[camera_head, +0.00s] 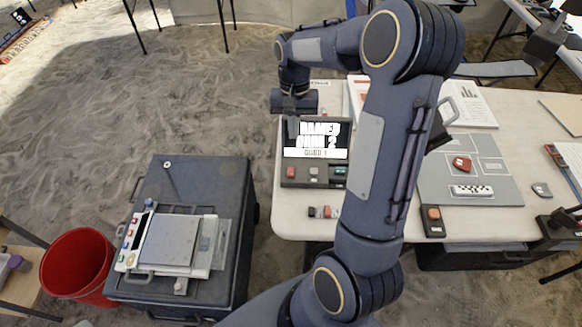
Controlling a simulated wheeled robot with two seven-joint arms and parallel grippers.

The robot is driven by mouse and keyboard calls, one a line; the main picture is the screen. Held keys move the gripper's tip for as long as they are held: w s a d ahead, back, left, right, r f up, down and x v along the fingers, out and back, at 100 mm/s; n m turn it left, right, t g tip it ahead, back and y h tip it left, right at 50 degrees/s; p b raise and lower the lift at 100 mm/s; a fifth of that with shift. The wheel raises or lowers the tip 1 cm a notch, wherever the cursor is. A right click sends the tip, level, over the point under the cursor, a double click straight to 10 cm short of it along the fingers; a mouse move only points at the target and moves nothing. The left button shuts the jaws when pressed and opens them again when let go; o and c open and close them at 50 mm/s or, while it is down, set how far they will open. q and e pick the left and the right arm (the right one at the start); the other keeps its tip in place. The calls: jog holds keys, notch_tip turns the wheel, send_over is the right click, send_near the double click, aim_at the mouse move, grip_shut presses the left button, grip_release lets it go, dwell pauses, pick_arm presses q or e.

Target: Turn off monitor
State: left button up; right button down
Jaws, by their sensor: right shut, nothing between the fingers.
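The monitor (316,153) stands near the left end of the white table. Its dark screen is lit with white lettering and a pale strip below. Its base carries a red button (291,171), a grey button (314,171) and a teal button (340,171). My right gripper (293,124) is shut and empty at the screen's upper left corner, pointing down above the red button's side. Whether it touches the monitor cannot be told. My left gripper is not in view.
The white table (300,221) holds a grey sorting mat (497,192), a control with an orange button (433,214) and small blocks (322,212). My right arm hides part of the table. A dark case (232,200) with a scale (170,240) and a red bucket (75,262) stand left.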

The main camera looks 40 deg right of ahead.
aim_at(293, 175)
jog(key=f, duration=0.4)
jog(key=s+a+f, duration=0.1)
jog(key=f, duration=0.4)
jog(key=f+p, duration=0.1)
jog(key=f, duration=0.3)
jog(key=shift+s+a+f, duration=0.2)
jog(key=shift+s+f, duration=0.15)
jog(key=shift+f, duration=0.05)
jog(key=shift+f+b, duration=0.35)
jog(key=shift+b, duration=0.15)
jog(key=shift+t+h, duration=0.3)
jog(key=shift+s+a+r, duration=0.1)
jog(key=shift+s+r, duration=0.05)
jog(key=shift+w+d+r, duration=0.2)
jog(key=shift+w+d, duration=0.35)
jog(key=shift+w, duration=0.15)
